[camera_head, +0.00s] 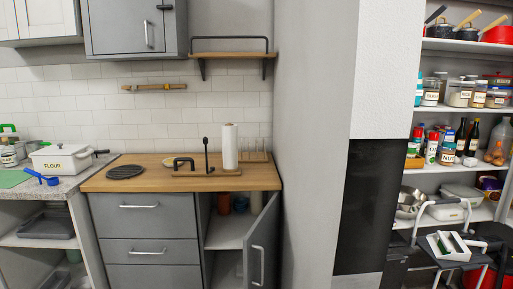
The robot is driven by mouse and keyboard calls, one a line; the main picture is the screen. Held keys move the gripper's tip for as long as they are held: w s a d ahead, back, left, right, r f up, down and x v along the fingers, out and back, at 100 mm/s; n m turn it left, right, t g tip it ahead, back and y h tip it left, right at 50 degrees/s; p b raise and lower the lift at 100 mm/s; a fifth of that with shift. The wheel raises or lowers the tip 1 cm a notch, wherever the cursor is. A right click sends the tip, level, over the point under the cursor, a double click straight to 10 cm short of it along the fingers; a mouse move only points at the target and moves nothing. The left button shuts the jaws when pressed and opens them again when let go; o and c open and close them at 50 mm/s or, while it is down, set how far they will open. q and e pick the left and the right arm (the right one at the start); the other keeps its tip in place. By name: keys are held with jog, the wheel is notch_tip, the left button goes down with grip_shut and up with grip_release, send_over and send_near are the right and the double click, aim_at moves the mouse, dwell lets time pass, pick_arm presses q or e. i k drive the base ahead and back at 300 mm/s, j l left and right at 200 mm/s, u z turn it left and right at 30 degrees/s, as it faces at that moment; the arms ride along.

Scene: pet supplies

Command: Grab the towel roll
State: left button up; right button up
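A white towel roll (230,147) stands upright on the wooden counter (100,183), near the back wall and left of the grey wall corner. Just left of it are a thin black upright post and a black curved handle on a wooden board (190,174). The roll's base is close to the board, and I cannot tell whether it stands on it. Neither of my grippers shows in the head view.
A cabinet door (262,245) stands open under the roll's end of the counter. A wall shelf (232,54) hangs above the roll. A black round mat (125,171) lies at the counter's left. A grey wall (315,130) separates the stocked pantry shelves at right.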

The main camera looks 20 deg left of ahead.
aim_at(229, 133)
jog(key=i+j+z, duration=0.15)
jog(key=z, duration=0.3)
jog(key=j+z, duration=0.4)
jog(key=i+j+z, duration=0.2)
jog(key=j+z, duration=0.2)
jog(key=j, duration=0.25)
jog(key=j+z, duration=0.35)
jog(key=j, duration=1.9)
jog(key=k+j, duration=0.1)
jog(key=j, duration=0.65)
jog(key=k+j, duration=0.1)
jog(key=j, duration=0.15)
jog(key=i+j+z, duration=0.1)
jog(key=j, duration=0.25)
